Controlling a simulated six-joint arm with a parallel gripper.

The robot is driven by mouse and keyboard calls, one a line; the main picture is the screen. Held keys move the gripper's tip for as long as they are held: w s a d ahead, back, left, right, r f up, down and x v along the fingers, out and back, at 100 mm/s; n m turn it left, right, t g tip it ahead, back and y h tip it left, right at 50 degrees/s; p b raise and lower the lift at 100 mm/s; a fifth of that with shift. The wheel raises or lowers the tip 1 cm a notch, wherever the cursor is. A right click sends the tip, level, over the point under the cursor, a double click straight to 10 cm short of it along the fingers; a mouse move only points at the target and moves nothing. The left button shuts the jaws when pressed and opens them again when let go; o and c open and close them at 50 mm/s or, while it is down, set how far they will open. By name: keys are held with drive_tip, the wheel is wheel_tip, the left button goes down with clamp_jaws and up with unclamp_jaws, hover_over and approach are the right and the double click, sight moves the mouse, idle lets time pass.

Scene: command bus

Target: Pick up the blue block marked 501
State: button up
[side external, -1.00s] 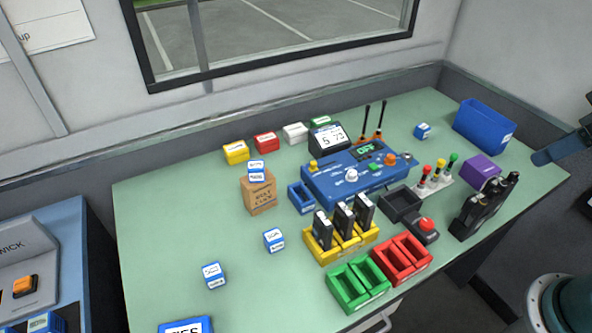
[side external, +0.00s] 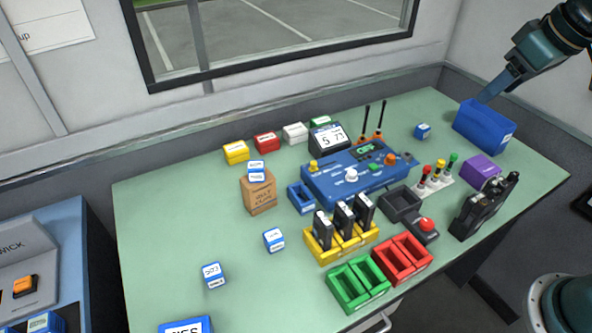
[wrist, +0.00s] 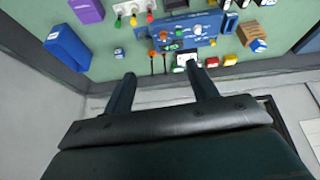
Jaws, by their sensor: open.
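Several small blue blocks with white labels show in the side external view, and I cannot read which is 501. One block (side external: 257,171) sits on a cardboard box (side external: 259,196). Two more, a middle block (side external: 274,240) and a front-left block (side external: 214,275), stand on the green table. A far block (side external: 422,131) stands left of the blue bin and shows in the wrist view (wrist: 118,52). My gripper (side external: 487,98) is raised at the back right, by the bin in the picture. Its fingers (wrist: 160,72) are apart and empty in the wrist view.
A blue bin (side external: 487,122) stands at the back right. A blue console (side external: 340,190) with knobs and antennas fills the table's middle. Yellow (side external: 325,250), red (side external: 405,265) and green (side external: 345,293) holders stand in front. The left of the table (side external: 160,230) is mostly clear.

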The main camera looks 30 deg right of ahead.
drive_tip(key=w+d+f, duration=0.2)
drive_tip(key=w+d, duration=0.3)
drive_tip(key=w, duration=0.3)
approach(424, 127)
drive_tip(key=shift+n+g+y, duration=0.3)
drive_tip(key=shift+w+d+x, duration=0.1)
drive_tip(key=shift+d+x, duration=0.05)
drive_tip(key=shift+x, duration=1.2)
drive_tip(key=shift+w+d+x, duration=0.1)
drive_tip(key=shift+d+x, duration=0.05)
drive_tip(key=shift+x, duration=1.2)
drive_tip(key=shift+x, duration=2.5)
drive_tip(key=shift+w, duration=0.1)
drive_tip(key=shift+r, duration=0.1)
drive_tip(key=c, duration=1.1)
